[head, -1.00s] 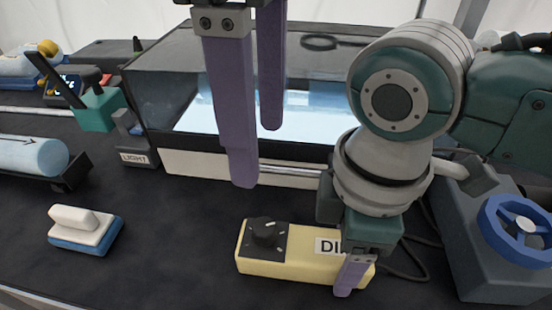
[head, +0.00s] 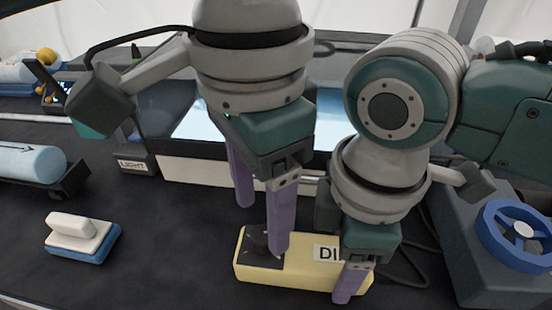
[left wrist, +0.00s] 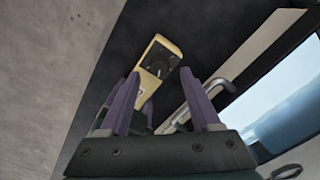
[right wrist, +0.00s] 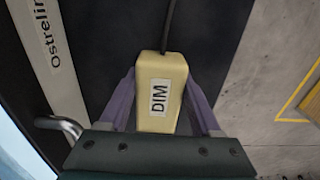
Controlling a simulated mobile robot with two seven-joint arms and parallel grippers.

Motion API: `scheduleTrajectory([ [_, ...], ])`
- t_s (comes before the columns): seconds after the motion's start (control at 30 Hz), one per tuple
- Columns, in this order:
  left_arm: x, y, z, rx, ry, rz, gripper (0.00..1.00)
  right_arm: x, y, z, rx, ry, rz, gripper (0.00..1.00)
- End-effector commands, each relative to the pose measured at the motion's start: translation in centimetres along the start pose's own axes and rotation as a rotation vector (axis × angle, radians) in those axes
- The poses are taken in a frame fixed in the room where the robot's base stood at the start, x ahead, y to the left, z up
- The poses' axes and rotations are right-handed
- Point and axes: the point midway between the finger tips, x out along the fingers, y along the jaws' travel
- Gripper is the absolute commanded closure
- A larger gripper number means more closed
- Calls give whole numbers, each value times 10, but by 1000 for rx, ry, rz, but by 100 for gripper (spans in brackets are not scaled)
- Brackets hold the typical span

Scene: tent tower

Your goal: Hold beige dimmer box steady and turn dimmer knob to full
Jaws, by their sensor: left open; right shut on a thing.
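The beige dimmer box (head: 305,274) lies on the dark table with a "DIM" label on its top. Its black dimmer knob (head: 259,240) is on the left end, partly hidden by a finger in the head view; the knob also shows in the left wrist view (left wrist: 157,68). My right gripper (head: 350,282) is shut on the right part of the box, fingers on both sides, as the right wrist view shows the box (right wrist: 160,75) between them. My left gripper (head: 262,225) is open above the knob end, fingers pointing down. I cannot tell whether it touches the knob.
A white-and-blue block (head: 82,238) lies to the left. A grey unit with a blue handwheel (head: 520,232) is at the right. A cable leaves the box. The table between block and box is clear.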

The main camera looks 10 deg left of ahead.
Motion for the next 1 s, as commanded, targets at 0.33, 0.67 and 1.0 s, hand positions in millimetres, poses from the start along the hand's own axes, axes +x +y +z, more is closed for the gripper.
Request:
scheduleTrajectory([
  [0.33, 32, 0, 0, 2, 0, 0, 36, 0, 0, 0, 0, 0, 0, 98],
  [0.67, 32, 0, 0, 2, 0, 0, 49, 0, 0, 0, 0, 0, 0, 98],
  [1.0, 32, 0, 0, 2, 0, 0, 87, 0, 0, 0, 0, 0, 0, 98],
])
